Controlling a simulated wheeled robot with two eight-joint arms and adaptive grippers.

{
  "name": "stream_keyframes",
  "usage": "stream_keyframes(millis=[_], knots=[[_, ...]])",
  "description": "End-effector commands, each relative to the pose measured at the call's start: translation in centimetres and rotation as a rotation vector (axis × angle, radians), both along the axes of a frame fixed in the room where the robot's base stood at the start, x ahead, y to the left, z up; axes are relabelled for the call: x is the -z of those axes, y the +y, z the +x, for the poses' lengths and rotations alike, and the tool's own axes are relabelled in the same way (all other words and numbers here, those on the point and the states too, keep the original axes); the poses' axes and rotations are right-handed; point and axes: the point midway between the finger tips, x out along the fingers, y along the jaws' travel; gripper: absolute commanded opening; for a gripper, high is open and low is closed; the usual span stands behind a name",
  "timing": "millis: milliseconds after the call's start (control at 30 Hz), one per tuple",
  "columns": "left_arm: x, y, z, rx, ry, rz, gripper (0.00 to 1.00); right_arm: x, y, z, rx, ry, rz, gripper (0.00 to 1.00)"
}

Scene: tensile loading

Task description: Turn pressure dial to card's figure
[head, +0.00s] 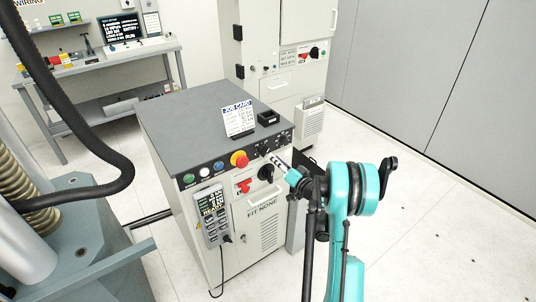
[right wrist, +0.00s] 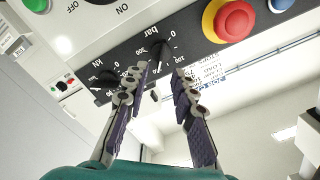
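The pressure dial (right wrist: 163,52), marked "bar", sits on a black panel strip and appears upside down in the right wrist view. My right gripper (right wrist: 161,72) is open, its two fingers apart in front of this dial; whether they touch it I cannot tell. In the head view the right gripper (head: 277,161) is at the right end of the cabinet's control strip and hides part of the dials. The job card (head: 239,118) stands on the cabinet top; its figures are too small to read. My left gripper is not in view.
The grey-topped cabinet (head: 190,110) carries a red emergency button (head: 239,159), coloured push buttons and a hanging pendant (head: 213,215). A kN dial (right wrist: 108,77) is beside the bar dial. A black box (head: 268,118) sits near the card. Open floor lies to the right.

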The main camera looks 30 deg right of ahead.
Motion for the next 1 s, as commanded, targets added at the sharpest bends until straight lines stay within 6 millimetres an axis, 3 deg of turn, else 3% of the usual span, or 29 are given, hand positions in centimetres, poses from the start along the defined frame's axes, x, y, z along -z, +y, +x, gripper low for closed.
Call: stream_keyframes(millis=[300, 700, 800, 1000], knots=[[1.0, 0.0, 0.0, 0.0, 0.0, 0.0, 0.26, 0.1, 0.5, 4.9, -0.003, 0.002, 0.0, 0.26], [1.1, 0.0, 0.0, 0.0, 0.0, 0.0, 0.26, 0.0, 0.6, 5.9, -0.001, 0.002, 0.0, 0.26], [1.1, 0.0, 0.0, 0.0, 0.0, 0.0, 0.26, 0.0, 0.6, 5.9, -0.002, 0.002, 0.0, 0.0], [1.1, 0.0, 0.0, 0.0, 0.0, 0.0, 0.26, 0.0, 0.6, 5.9, -0.002, 0.002, 0.0, 0.0]])
